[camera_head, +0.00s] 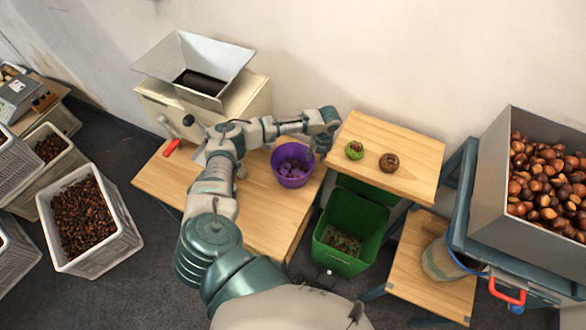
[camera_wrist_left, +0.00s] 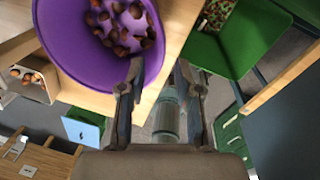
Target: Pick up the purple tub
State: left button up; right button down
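The purple tub (camera_head: 291,166) stands upright on the left wooden table, near its right edge. In the left wrist view the tub (camera_wrist_left: 85,72) fills the upper left, with brown chestnuts in its bottom. My left gripper (camera_head: 322,142) is at the tub's right rim. In the left wrist view the gripper (camera_wrist_left: 159,68) is open; one finger overlaps the tub's side and the other is outside it, over the gap beyond the table. Whether a finger touches the tub I cannot tell. My right gripper is in neither view.
A green bin (camera_head: 350,234) stands right of the tub, below a small wooden table (camera_head: 405,145) holding a green and a brown ball-like item. A hopper machine (camera_head: 197,72) is behind left. A grey chestnut bin (camera_head: 492,160) is at right, white crates (camera_head: 90,220) at left.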

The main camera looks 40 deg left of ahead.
aim_at(313, 163)
pick_arm(q)
jog(key=f, duration=0.2)
jog(key=a+f, duration=0.1)
jog(key=f, duration=0.5)
jog(key=shift+s+a, duration=0.2)
jog(key=shift+d, duration=0.15)
jog(key=shift+d+r, duration=0.15)
grip_shut()
